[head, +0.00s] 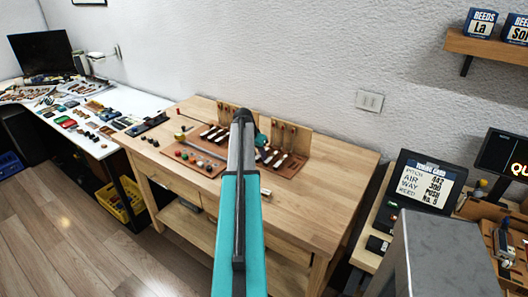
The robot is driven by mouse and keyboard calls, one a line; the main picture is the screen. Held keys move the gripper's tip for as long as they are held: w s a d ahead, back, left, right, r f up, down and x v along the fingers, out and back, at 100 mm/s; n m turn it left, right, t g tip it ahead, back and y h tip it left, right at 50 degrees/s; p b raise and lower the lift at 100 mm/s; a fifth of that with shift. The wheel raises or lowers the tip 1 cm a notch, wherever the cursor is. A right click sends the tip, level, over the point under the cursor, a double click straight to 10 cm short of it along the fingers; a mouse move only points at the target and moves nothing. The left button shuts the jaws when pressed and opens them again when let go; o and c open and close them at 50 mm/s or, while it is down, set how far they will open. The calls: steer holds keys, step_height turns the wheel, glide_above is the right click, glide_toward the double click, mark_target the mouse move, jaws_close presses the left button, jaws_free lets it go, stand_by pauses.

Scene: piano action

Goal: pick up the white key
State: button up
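Several small white, key-like pieces (271,157) lie in a row on a brown board on the wooden workbench (335,178), just right of my arm. More white pieces (215,133) lie on a brown board left of the arm. A small whitish piece (265,192) shows by the bench's front edge, right of the arm. I cannot tell which of these is the white key. My teal and grey arm reaches up over the bench and covers its middle. My gripper is hidden behind the arm, so its fingers do not show.
Upright wooden panels with tools (291,135) stand at the bench's back. A board with coloured knobs (193,158) lies at left. The bench's right side is clear. A cluttered white desk (97,150) stands left; a display (425,187) and grey box (447,250) stand right.

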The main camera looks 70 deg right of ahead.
stand_by(0.5)
jaws_close()
steer(key=shift+r, duration=0.1)
steer(key=shift+r+b, duration=0.9)
steer(key=shift+r, duration=0.75)
steer(key=w+a+b, duration=0.1)
steer(key=a, duration=0.4)
steer(key=w+a+r+b, duration=0.1)
steer(key=a, duration=0.4)
steer(key=w+a+b, duration=0.1)
steer(key=a+b, duration=0.1)
steer(key=a, duration=0.3)
steer(key=shift+a+r, duration=0.25)
steer(key=shift+a, duration=0.1)
steer(key=shift+w, duration=0.1)
